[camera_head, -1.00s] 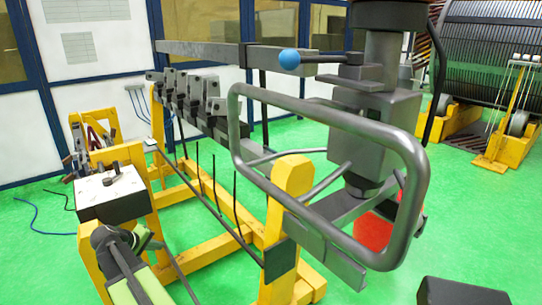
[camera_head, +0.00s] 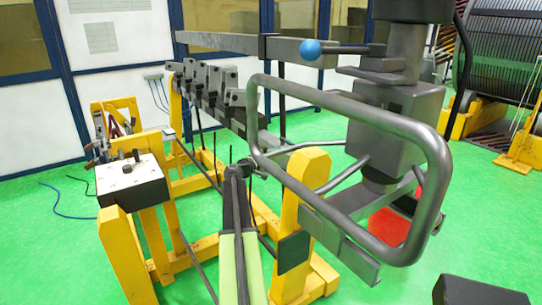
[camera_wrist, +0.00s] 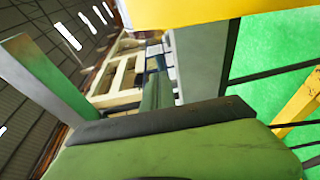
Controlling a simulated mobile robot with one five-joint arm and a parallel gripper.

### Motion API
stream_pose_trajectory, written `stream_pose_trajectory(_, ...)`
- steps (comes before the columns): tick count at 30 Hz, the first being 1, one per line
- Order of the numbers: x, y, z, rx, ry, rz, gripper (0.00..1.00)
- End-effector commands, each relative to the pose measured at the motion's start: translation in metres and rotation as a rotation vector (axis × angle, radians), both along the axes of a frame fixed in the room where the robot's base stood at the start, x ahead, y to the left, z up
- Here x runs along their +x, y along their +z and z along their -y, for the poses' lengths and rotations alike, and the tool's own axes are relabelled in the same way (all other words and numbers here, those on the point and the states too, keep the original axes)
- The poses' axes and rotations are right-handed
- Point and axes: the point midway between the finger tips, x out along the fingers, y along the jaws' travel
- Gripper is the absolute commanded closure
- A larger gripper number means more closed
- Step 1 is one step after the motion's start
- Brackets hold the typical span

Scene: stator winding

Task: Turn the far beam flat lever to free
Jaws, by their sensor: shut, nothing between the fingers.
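A row of several grey clamp blocks (camera_head: 213,82) sits along the dark beam in the head view. Which of their parts is the far flat lever is too small to tell. My gripper (camera_head: 241,166) is at the end of the dark and pale green arm, shut and empty. In the picture it appears below the near end of the clamp row and left of the yellow post. The depth between it and the beam is unclear. The wrist view shows a green surface with a black edge close up, a yellow bar above, and no clear lever.
A yellow post (camera_head: 303,190) stands close right of my gripper. A yellow stand with a white-topped block (camera_head: 132,172) is at left. Green floor is open at far left.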

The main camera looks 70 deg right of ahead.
Motion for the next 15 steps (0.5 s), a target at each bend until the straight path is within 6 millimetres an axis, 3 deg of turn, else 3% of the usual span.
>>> stream_pose_trajectory(1, -0.002, 0.0, 0.014, 0.0, -0.001, 0.0, 1.0)
stream_pose_trajectory(6, -0.013, 0.0, 0.048, 0.001, -0.001, 0.0, 1.0)
stream_pose_trajectory(15, -0.024, 0.0, 0.077, 0.001, 0.0, 0.001, 1.0)
